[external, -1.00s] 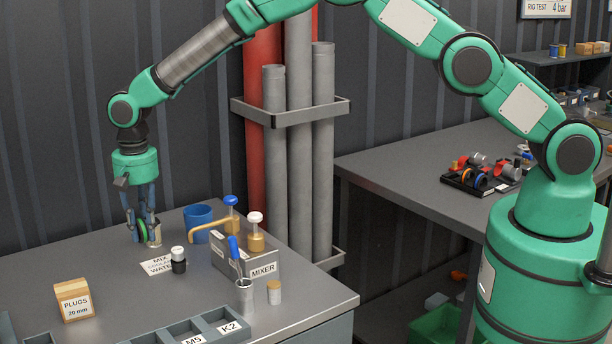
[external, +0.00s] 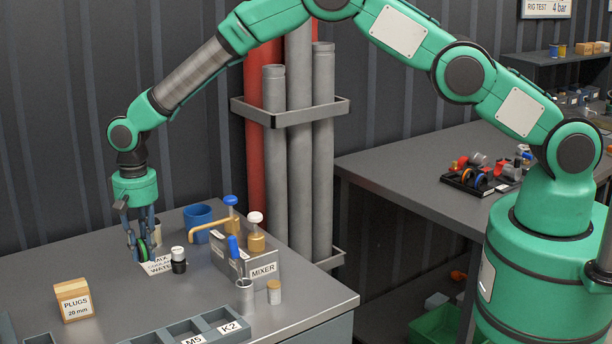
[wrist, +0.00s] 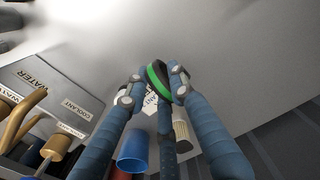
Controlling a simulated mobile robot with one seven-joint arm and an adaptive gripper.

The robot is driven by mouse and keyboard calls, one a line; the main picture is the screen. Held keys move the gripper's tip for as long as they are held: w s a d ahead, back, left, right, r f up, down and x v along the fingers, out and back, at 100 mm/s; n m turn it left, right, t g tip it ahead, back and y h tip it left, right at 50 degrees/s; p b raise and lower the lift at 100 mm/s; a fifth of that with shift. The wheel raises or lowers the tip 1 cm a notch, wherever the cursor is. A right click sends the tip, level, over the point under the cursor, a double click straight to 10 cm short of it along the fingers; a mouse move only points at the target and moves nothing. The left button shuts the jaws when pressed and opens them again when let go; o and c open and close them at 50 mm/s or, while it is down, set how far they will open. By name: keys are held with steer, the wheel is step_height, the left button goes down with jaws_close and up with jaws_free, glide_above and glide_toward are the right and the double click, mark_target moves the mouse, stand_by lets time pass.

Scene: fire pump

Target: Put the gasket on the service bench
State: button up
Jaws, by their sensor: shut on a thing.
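My gripper (external: 142,248) hangs over the grey bench on the left and is shut on a green and black ring, the gasket (wrist: 158,84). In the wrist view, the gasket sits upright between the fingertips (wrist: 160,82). In the external view, its green edge (external: 143,250) shows low between the fingers, just above or at the bench top (external: 130,285); I cannot tell whether it touches. A second grey bench (external: 400,170) stands at the right. The pictures do not show which bench is called the service bench.
A white label card (external: 158,265) and a black bottle with a white cap (external: 178,260) are close to my gripper. A blue cup (external: 197,217), the mixer stand (external: 262,269), a plugs block (external: 73,300) and a compartment tray (external: 210,325) share the bench. Free top lies left of the plugs block.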

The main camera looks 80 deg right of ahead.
mark_target(142, 240)
steer(key=shift+f, duration=0.85)
steer(key=shift+f, duration=1.85)
steer(key=shift+f, duration=0.15)
steer(key=o, duration=1)
step_height(142, 240, up, 12)
steer(key=shift+r, duration=0.15)
